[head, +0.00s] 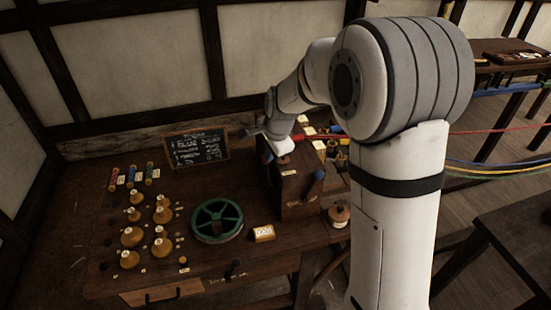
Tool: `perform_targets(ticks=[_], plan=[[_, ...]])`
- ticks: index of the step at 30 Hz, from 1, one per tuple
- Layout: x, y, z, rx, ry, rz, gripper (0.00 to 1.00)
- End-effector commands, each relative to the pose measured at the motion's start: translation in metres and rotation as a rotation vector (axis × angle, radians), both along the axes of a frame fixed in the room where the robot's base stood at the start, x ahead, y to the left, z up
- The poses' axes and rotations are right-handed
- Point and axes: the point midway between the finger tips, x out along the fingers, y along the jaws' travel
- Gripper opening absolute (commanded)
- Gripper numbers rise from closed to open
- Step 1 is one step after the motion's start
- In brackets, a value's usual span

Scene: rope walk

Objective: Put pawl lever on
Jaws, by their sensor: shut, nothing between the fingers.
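A dark wooden box (299,192) stands at the right of the bench. A blue-ended handle (319,175) is on its front right and a red-ended handle (267,157) on its left. I cannot tell which of these, if either, is the pawl lever. My gripper (283,154) is over the box top, close to the red-ended handle. It is shut, small in the view, and its fingertips are hard to make out. I cannot tell whether it touches anything.
A green handwheel (217,220) lies on the bench (195,258). Several tan tops (132,236) stand at the left, near coloured spools (131,176). A chalkboard (198,148) leans at the back. A yellow-labelled block (264,233) and a bobbin (339,215) are nearby. Coloured ropes (500,171) stretch to the right.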

Motion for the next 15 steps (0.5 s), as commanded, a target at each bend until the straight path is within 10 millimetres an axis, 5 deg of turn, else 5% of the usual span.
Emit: perform_targets(ticks=[15], plan=[[0.012,0.001,-0.0019,-0.001,-0.004,-0.002,0.0]])
